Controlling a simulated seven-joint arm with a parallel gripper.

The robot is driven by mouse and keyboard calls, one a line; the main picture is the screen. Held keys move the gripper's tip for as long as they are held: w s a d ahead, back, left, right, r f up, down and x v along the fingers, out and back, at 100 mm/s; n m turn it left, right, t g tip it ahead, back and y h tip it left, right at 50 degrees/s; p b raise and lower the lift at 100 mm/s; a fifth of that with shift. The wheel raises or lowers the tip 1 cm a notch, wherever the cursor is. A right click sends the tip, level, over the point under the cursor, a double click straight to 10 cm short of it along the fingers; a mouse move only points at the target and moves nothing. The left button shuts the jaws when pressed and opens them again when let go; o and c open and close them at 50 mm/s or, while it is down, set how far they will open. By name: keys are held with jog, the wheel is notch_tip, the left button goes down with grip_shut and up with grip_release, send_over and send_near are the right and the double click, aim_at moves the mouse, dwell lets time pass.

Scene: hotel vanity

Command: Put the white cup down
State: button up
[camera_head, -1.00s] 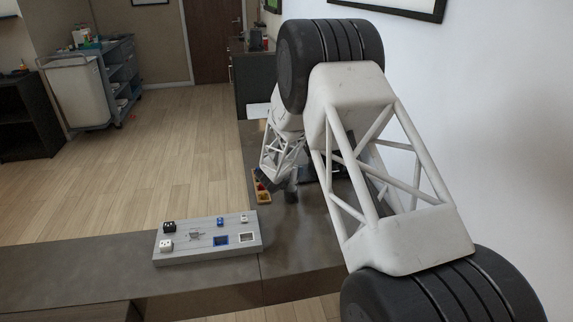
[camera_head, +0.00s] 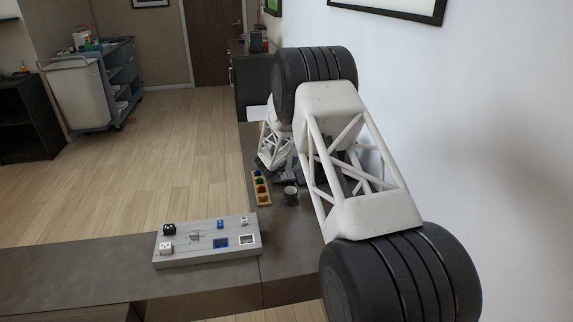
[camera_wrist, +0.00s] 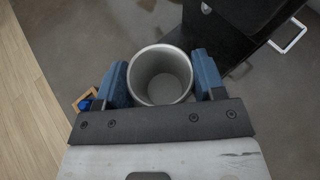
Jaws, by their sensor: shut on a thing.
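The cup (camera_wrist: 160,76) looks pale grey rather than clearly white. In the wrist view I look down into its open, empty inside. My gripper (camera_wrist: 162,83) is shut on it, with a blue finger pad on either side. In the head view the cup (camera_head: 291,195) appears small and upright at or just above the dark counter (camera_head: 285,238), right of the coloured-block tray. I cannot tell whether its base touches the counter. My gripper is partly hidden behind my arm in that view.
A narrow wooden tray (camera_head: 268,202) with coloured pieces lies just left of the cup. A grey board (camera_head: 205,256) with small blocks and sockets is nearer. A black object (camera_wrist: 232,25) with a pale handle stands close beyond the cup. The wall (camera_head: 480,130) is at right.

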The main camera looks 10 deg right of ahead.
jog(key=shift+w+d+f, duration=0.1)
jog(key=shift+w, duration=0.95)
jog(key=shift+w, duration=0.1)
jog(key=shift+w, duration=0.2)
jog(key=shift+w+f, duration=0.15)
jog(key=shift+f, duration=1.65)
jog(key=shift+f, duration=0.15)
jog(key=o, duration=1)
